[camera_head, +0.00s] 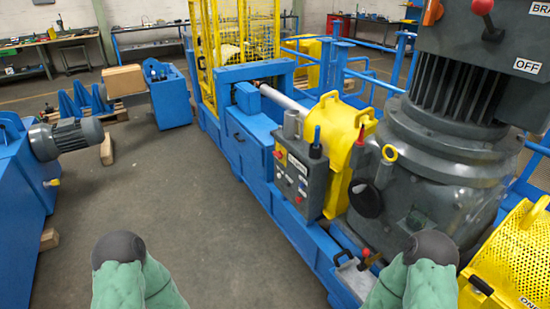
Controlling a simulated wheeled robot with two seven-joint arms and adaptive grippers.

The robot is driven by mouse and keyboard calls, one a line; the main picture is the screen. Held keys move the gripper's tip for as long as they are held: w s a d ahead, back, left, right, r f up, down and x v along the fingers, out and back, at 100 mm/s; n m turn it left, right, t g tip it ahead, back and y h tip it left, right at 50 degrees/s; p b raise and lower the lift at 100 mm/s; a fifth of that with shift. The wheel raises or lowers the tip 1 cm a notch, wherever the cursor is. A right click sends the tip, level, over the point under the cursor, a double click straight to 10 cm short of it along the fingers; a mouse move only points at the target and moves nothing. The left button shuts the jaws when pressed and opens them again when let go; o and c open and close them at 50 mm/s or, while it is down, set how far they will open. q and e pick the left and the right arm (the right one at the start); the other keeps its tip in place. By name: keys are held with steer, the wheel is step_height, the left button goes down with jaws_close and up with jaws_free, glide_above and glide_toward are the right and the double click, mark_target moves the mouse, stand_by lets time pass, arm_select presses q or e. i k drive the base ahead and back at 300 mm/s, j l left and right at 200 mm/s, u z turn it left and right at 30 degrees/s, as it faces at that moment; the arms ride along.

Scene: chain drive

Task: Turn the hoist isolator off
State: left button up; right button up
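I cannot tell for sure which part is the hoist isolator. On the grey motor housing at the top right is a red lever knob (482,7) on a dark stem, beside a white label cut off after "BRA". An "OFF" label (527,66) is below and right of it. An orange-red part (432,12) sits left of the lever, cut by the top edge. A grey control box (301,178) with small buttons and a label too small to read is on the blue frame. Only green links of my two arms show at the bottom; neither gripper's fingers are visible.
A large grey motor and gearbox (445,160) fills the right side. Yellow guards (343,145) and a blue frame (285,215) run through the middle. A small red-knobbed lever (366,256) is low by the frame. Open floor (175,210) lies left of the frame.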

mark_target(278, 155)
steer(key=i+j+z, duration=0.1)
steer(key=z, duration=0.5)
steer(key=i+j+z, duration=0.15)
steer(key=j, duration=0.2)
steer(key=i+j+z, duration=0.15)
steer(key=j, duration=0.2)
steer(key=i+j+z, duration=0.15)
steer(key=j, duration=0.2)
steer(key=i+j+z, duration=0.15)
steer(key=j, duration=0.25)
steer(key=j+z, duration=0.15)
steer(key=j, duration=0.2)
steer(key=i, duration=0.05)
